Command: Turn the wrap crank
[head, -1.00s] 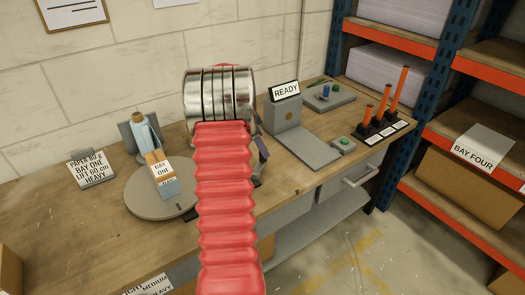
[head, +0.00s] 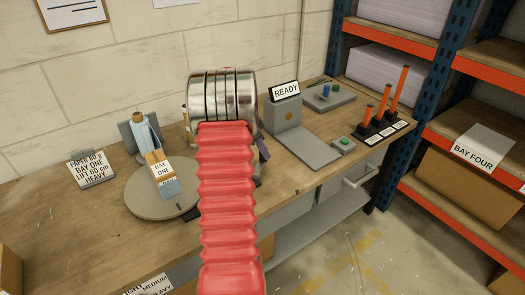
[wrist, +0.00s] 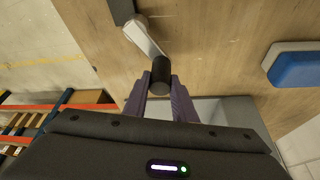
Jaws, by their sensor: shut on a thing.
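In the wrist view, my gripper (wrist: 160,88) is shut on the black knob (wrist: 161,70) of the wrap crank. The pale crank arm (wrist: 143,35) runs from the knob toward the upper left, to a dark grey part at the top edge. In the head view, my red arm sleeve and its steel rings hide the crank; only a bit of a purple finger (head: 263,150) shows at their right. A round grey turntable (head: 135,203) carries a small box (head: 162,172) marked BAY ONE. A light blue wrap roll (head: 143,133) stands behind it.
A grey stand (head: 285,112) with a READY sign is at the right, with a green button (head: 344,141) nearby. Orange posts (head: 384,103) rise farther right, before a shelf rack (head: 411,100). A PAPER sign (head: 88,168) stands at left. The front left bench is clear.

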